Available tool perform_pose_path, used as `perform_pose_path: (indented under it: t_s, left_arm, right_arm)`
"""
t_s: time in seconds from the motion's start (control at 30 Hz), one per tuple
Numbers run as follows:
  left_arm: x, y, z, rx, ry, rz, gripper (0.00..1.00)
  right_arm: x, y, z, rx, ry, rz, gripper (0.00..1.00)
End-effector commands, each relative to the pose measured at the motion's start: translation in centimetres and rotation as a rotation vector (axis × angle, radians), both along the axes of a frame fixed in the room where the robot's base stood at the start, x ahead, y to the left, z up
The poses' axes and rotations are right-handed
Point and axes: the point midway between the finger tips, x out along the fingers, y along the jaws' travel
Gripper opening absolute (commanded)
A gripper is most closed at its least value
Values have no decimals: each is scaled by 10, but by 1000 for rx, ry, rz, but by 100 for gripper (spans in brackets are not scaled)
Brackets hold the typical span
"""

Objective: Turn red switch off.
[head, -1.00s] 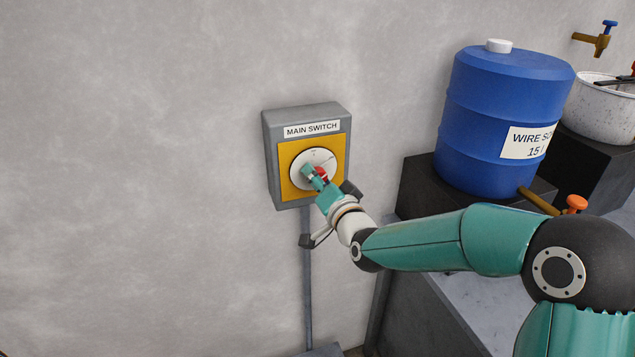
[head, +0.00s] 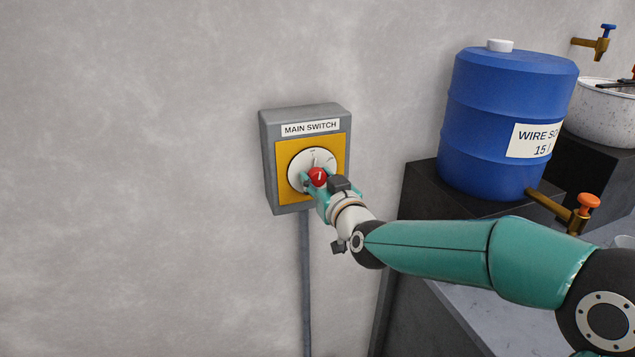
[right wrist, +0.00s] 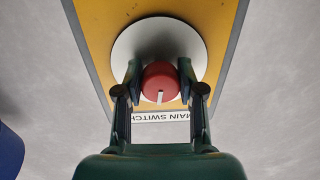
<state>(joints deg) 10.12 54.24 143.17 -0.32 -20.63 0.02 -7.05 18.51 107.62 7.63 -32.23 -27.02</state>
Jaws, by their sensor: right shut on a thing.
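The red switch (head: 318,177) is a round knob with a white mark, on a white dial (head: 303,162) on the yellow plate of the grey main switch box (head: 268,165) on the wall. My right gripper (head: 317,182) is at the knob, its fingers on either side of it. In the right wrist view the red knob (right wrist: 160,82) sits between the two fingertips, its white mark toward the bottom of that picture. My right gripper is shut on it. My left gripper is not in view.
A blue barrel (head: 500,120) with a brown tap (head: 560,207) stands on a dark block to the right, behind my right arm. A speckled white pot (head: 600,115) is at the far right. The wall left of the box is clear.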

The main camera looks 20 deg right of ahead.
Motion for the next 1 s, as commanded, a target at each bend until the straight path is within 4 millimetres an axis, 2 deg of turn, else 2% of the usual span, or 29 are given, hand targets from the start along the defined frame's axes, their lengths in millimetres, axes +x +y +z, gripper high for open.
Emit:
perform_pose_path:
  t_s: [0.3, 0.83, 0.87, 1.0]
  left_arm:
    - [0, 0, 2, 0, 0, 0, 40]
    - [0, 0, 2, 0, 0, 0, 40]
    - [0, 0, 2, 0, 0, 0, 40]
    - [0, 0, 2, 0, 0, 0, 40]
  right_arm:
    - [0, -1, -1, -134, 0, 0, 3]
    - [0, 0, -1, -161, -2, 1, 3]
    - [0, 0, -1, -160, -2, 1, 43]
    - [0, 0, -1, -160, -3, 1, 64]
